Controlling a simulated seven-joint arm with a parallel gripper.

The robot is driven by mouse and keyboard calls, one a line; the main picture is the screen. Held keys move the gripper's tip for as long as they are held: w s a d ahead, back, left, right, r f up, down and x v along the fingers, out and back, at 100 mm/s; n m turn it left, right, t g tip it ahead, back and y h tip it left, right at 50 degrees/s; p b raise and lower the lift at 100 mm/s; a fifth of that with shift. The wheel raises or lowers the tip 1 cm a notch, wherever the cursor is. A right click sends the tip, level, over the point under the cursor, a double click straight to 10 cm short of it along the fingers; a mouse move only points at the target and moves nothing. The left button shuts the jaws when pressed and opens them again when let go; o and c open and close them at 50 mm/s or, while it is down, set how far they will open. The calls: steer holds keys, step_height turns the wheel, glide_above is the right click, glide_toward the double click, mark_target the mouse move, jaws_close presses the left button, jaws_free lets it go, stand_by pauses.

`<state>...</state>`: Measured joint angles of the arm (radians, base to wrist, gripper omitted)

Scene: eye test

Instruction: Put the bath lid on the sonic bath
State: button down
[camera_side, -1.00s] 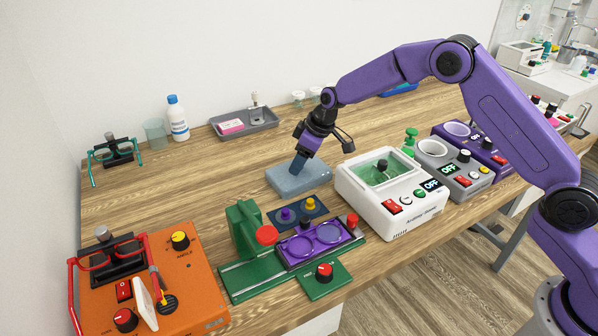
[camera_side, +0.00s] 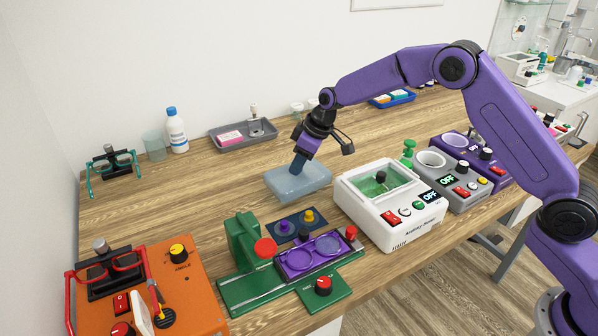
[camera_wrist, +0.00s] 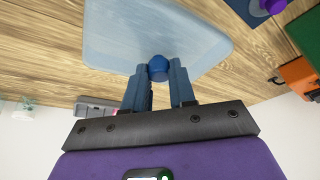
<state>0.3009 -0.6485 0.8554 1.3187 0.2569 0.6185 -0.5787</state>
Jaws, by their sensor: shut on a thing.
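The bath lid (camera_side: 312,187) is a pale blue-grey slab with rounded corners and a blue knob (camera_wrist: 158,68). It is level at mid-table, left of the sonic bath, and seems just above the wood; the gap is hard to judge. My gripper (camera_side: 298,168) points down and is shut on the knob; the wrist view shows a finger on each side of it. The lid fills the top of the wrist view (camera_wrist: 115,40). The sonic bath (camera_side: 405,233) is a white box with a green-looking open basin, a red switch and a display reading OFF.
A green stand with a purple two-ring holder (camera_side: 285,268) and a dark plate with purple and yellow knobs (camera_side: 298,224) are in front of the lid. An orange device (camera_side: 190,290) is at front left. Grey (camera_side: 432,161) and purple devices stand right of the bath. A grey tray (camera_side: 243,139) lies behind.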

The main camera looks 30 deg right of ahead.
mark_target(305, 173)
step_height(305, 173, up, 6)
steer(key=shift+r, duration=0.1)
steer(key=s+d+r+m, duration=0.1)
steer(key=s+d+r, duration=0.1)
steer(key=s+d, duration=0.55)
steer(key=s+d+r, duration=0.3)
steer(key=s+d, duration=0.4)
steer(key=s, duration=0.1)
steer(key=shift+w+d+f, duration=0.1)
steer(key=shift+w+f, duration=0.05)
steer(key=shift+f, duration=1.1)
steer(key=shift+w+f, duration=0.1)
steer(key=shift+f, duration=1.15)
steer(key=shift+f, duration=0.35)
steer(key=c, duration=0.5)
jaws_free()
